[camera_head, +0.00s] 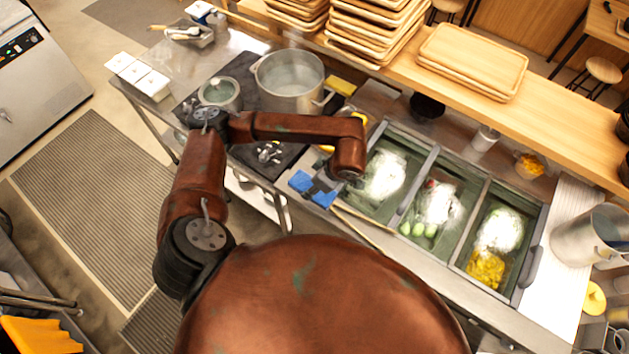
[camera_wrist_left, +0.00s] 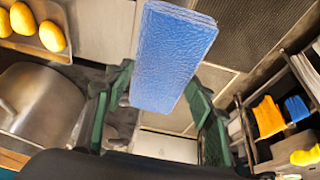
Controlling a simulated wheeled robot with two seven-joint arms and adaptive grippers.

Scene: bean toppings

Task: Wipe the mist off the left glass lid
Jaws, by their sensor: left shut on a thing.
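The left glass lid (camera_head: 362,192) covers the leftmost of three green containers in the counter, with a white misty patch (camera_head: 385,172) over its middle. A blue sponge (camera_head: 300,181) is in my left gripper (camera_head: 313,189), just left of that lid and apart from the misty patch. In the left wrist view the blue sponge (camera_wrist_left: 175,55) sticks out between the green-padded fingers of my left gripper (camera_wrist_left: 158,100), which is shut on it. My right gripper is not in view.
The middle lid (camera_head: 437,205) and right lid (camera_head: 500,230) also carry white mist. A large steel pot (camera_head: 290,82) and a small lidded pot (camera_head: 219,94) stand on the stove at left. Stacked wooden trays (camera_head: 473,60) line the shelf behind. A metal bucket (camera_head: 585,238) stands at right.

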